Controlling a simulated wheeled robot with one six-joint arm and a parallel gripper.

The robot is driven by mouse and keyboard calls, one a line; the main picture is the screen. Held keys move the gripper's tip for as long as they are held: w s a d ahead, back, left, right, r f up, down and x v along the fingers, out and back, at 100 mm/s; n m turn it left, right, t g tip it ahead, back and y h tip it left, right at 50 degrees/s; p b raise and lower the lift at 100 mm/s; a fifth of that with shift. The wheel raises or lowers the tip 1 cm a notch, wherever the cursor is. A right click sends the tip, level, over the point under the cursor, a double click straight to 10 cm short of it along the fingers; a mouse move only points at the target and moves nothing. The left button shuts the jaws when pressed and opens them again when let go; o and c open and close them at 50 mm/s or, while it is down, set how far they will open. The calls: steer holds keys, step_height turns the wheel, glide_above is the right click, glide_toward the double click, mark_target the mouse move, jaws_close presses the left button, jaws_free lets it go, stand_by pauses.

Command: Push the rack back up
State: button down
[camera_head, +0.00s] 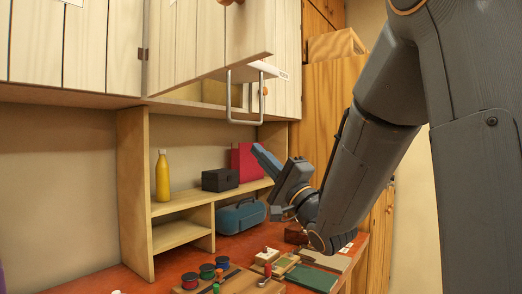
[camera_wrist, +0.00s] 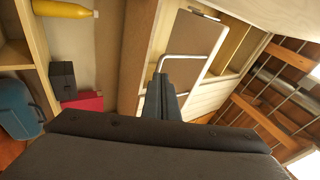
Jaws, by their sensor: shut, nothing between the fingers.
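The rack (camera_head: 262,67) hangs below the wall cabinet at upper centre in the head view. Only its pale edge and a grey U-shaped metal handle (camera_head: 231,100) show clearly; an open cabinet door hides the rest. In the wrist view the handle (camera_wrist: 188,56) crosses in front of a brown panel, which seems to be the rack's underside (camera_wrist: 190,38). My gripper (camera_head: 259,152) is shut and empty, below and slightly right of the handle in the head view. In the wrist view its fingertips (camera_wrist: 161,82) overlap the handle's lower end; I cannot tell whether they touch.
A wooden shelf (camera_head: 180,205) below holds a yellow bottle (camera_head: 162,177), a black box (camera_head: 220,180) and a red item (camera_head: 243,162). A blue case (camera_head: 241,216) stands under it. The red worktop (camera_head: 115,281) carries several small items. The open cabinet door (camera_head: 222,38) hangs above.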

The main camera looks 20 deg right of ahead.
steer(key=p+x, duration=0.3)
steer(key=x, duration=0.8)
steer(key=shift+r+p, duration=0.2)
steer(key=shift+p, duration=0.2)
steer(key=shift+w+a, duration=0.1)
